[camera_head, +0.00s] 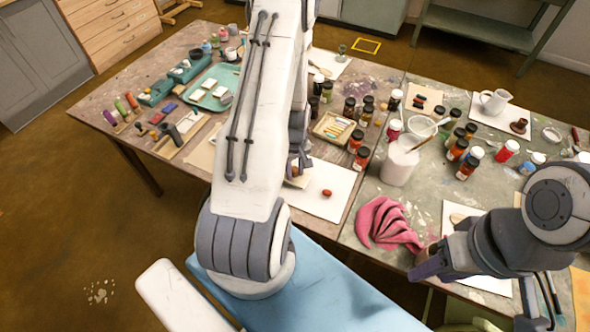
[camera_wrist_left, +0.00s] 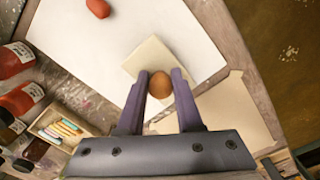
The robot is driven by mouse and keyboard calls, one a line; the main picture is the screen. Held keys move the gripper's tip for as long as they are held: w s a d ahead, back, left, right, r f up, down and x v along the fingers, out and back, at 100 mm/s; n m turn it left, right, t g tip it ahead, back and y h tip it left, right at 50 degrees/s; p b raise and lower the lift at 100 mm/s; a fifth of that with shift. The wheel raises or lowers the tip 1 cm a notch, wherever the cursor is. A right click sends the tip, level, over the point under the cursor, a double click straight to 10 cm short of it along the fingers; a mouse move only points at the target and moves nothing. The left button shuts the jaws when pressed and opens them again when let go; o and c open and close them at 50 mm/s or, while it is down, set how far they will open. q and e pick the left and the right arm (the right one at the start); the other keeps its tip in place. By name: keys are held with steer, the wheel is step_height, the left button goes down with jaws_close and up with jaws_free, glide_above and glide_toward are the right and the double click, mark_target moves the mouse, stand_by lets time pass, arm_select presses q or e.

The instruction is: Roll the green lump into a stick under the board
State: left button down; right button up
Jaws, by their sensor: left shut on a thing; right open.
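The board is a small cream square (camera_wrist_left: 137,63) lying on a white sheet (camera_wrist_left: 100,45) in the left wrist view. A round brown knob (camera_wrist_left: 160,84) sits over it. My left gripper (camera_wrist_left: 161,82) is shut on this knob, one purple finger on each side. In the head view my left arm hides most of the board, and the left gripper (camera_head: 300,166) shows only partly. I see no green lump in either view; whether it lies under the board is hidden. My right gripper (camera_head: 428,266) is open near the table's front edge, by a pink cloth.
A red lump (camera_head: 327,192) lies on the same sheet. A tray of coloured sticks (camera_head: 333,127) and several paint jars stand behind it. The pink cloth (camera_head: 388,222) and a white cylinder (camera_head: 399,163) are to the right. Tools and trays cover the left table.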

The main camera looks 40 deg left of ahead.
arm_select(q)
steer(key=shift+f, duration=0.35)
steer(key=shift+w, duration=0.15)
steer(key=shift+w+a, duration=0.15)
steer(key=shift+w, duration=0.45)
steer(key=shift+w, duration=0.1)
